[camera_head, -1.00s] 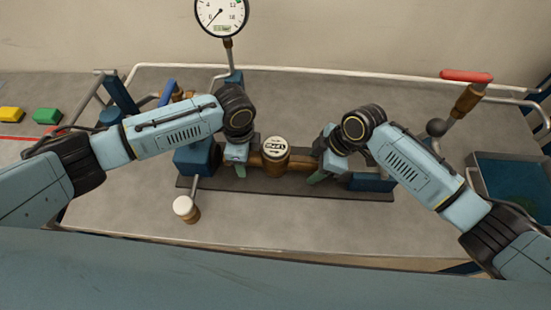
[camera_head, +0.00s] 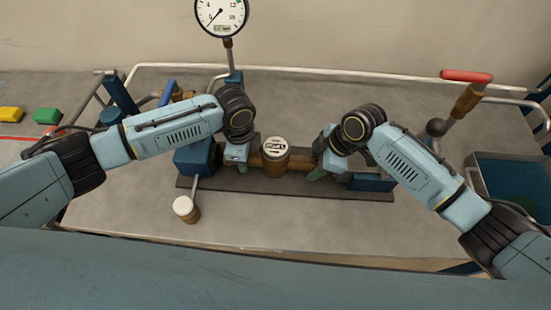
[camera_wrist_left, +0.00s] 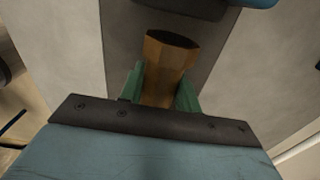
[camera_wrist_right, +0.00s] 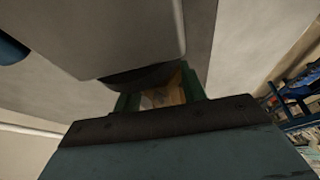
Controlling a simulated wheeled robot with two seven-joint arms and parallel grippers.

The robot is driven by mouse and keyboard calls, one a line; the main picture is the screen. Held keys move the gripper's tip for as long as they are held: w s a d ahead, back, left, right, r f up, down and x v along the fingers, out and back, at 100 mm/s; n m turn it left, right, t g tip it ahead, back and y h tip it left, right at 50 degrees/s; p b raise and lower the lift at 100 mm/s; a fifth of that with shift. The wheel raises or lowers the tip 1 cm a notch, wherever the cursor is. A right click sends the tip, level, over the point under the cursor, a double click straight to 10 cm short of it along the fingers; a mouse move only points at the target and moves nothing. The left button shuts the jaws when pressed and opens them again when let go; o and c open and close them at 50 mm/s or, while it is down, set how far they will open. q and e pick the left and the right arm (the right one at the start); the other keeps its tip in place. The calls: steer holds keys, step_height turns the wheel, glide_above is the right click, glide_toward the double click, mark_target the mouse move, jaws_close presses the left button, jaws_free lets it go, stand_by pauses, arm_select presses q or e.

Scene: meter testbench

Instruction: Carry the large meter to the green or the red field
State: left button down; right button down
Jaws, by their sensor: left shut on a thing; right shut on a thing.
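The large meter (camera_head: 275,163), a brown brass body with a white dial on top, sits in the middle of the bench between two blue clamp blocks. My left gripper (camera_head: 240,168) is shut on its left pipe end; the left wrist view shows the brass pipe end (camera_wrist_left: 166,66) between green fingers. My right gripper (camera_head: 318,174) is shut on its right end; the right wrist view shows a little brass (camera_wrist_right: 165,95) between the fingers, mostly hidden. Whether the meter touches the rail below cannot be told. No green or red field is clearly seen.
A green block (camera_head: 46,116) and a yellow block (camera_head: 10,114) lie at the far left near a red line. A pressure gauge (camera_head: 221,14) stands behind. A red-handled valve (camera_head: 466,77) and blue bin (camera_head: 515,185) are at right. A white-capped part (camera_head: 186,209) is in front.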

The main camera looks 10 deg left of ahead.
arm_select(q)
steer(key=shift+w+r, duration=0.1)
steer(key=shift+r, duration=0.1)
arm_select(e)
steer(key=shift+w+r, duration=0.15)
steer(key=shift+r, duration=0.05)
